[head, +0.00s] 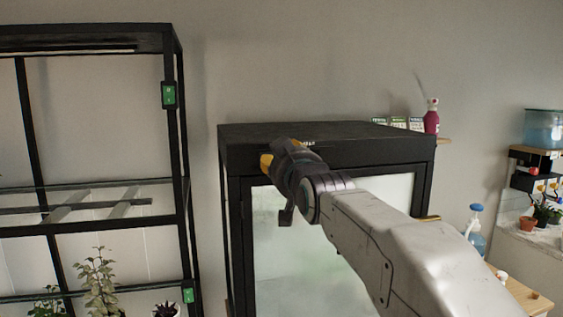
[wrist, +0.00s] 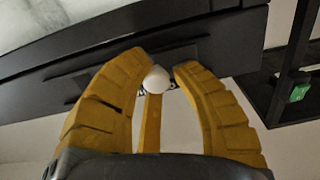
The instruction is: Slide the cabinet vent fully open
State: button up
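The black cabinet (head: 334,151) stands against the wall with a misted glass front. My gripper (head: 266,161) is at the upper left of its front, below the top edge. In the wrist view, my gripper's yellow fingers (wrist: 166,73) curve in around a white round knob (wrist: 155,80). The knob overlaps the left fingertip's edge, and a narrow gap seems to show at the right one. Whether they grip it is unclear. A dark strip, apparently the vent (wrist: 185,55), lies on the cabinet's black face behind the fingertips. In the head view my arm hides the knob and vent.
A black shelf rack (head: 178,130) with plants stands left of the cabinet, with a gap between. A red spray bottle (head: 432,122) and small packets (head: 398,122) are behind the cabinet's right end. A blue bottle (head: 476,235) stands at right.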

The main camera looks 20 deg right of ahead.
jog(key=o, duration=0.3)
jog(key=shift+s+a+r, duration=0.1)
jog(key=shift+a+r, duration=0.05)
jog(key=shift+a, duration=0.05)
jog(key=shift+o, duration=0.7)
jog(key=shift+d, duration=0.1)
jog(key=shift+s, duration=0.1)
jog(key=s, duration=1.1)
jog(key=shift+s, duration=0.4)
jog(key=shift+f, duration=0.2)
